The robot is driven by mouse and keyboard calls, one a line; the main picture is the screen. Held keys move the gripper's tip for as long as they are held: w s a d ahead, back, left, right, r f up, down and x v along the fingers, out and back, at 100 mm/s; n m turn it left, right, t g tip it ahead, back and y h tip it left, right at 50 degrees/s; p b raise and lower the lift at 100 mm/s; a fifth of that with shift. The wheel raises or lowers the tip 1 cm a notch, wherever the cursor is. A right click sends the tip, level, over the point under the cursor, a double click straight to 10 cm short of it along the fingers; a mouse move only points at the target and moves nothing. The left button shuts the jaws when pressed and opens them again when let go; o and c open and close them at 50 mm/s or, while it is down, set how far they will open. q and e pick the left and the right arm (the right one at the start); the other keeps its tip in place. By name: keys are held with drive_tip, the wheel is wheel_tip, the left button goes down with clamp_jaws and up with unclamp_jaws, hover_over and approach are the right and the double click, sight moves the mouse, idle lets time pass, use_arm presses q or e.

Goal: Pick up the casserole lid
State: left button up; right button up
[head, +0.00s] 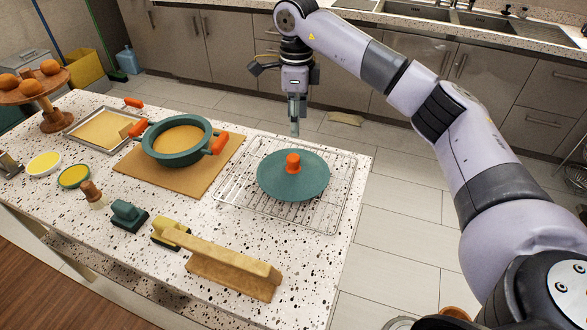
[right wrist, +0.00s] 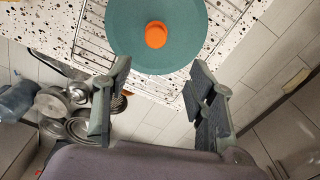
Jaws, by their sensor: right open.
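The casserole lid (head: 293,177) is a round green disc with an orange knob (head: 292,163). It lies on a wire rack (head: 338,207) on the right part of the speckled table. It also shows at the top of the right wrist view (right wrist: 128,45), knob facing the camera. The green casserole (head: 178,142), with orange handles, stands on a wooden board left of the rack. My right gripper (head: 295,128) points down beyond the far edge of the table, behind the lid and apart from it. In the right wrist view its fingers (right wrist: 158,90) are spread with nothing between them. My left gripper is not seen.
A baking tray (head: 84,143), a tiered stand with round brown items (head: 39,88) and small bowls (head: 44,164) are on the left. Brushes (head: 128,216) and a wooden block (head: 235,268) lie at the front. The table's right corner is clear.

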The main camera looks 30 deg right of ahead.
drive_tip(key=p, duration=0.1)
hover_over(293, 157)
drive_tip(key=f, duration=0.6)
drive_tip(key=shift+w+d+f, duration=0.15)
drive_tip(key=shift+d+f, duration=0.05)
drive_tip(key=shift+d, duration=0.2)
drive_tip(key=f+p, duration=0.2)
drive_tip(key=f, duration=0.1)
drive_tip(key=a+f+p, duration=0.1)
drive_tip(key=shift+s+f, duration=0.2)
drive_tip(key=shift+f, duration=0.5)
drive_tip(key=shift+d, duration=0.1)
drive_tip(key=shift+c, duration=0.2)
clamp_jaws()
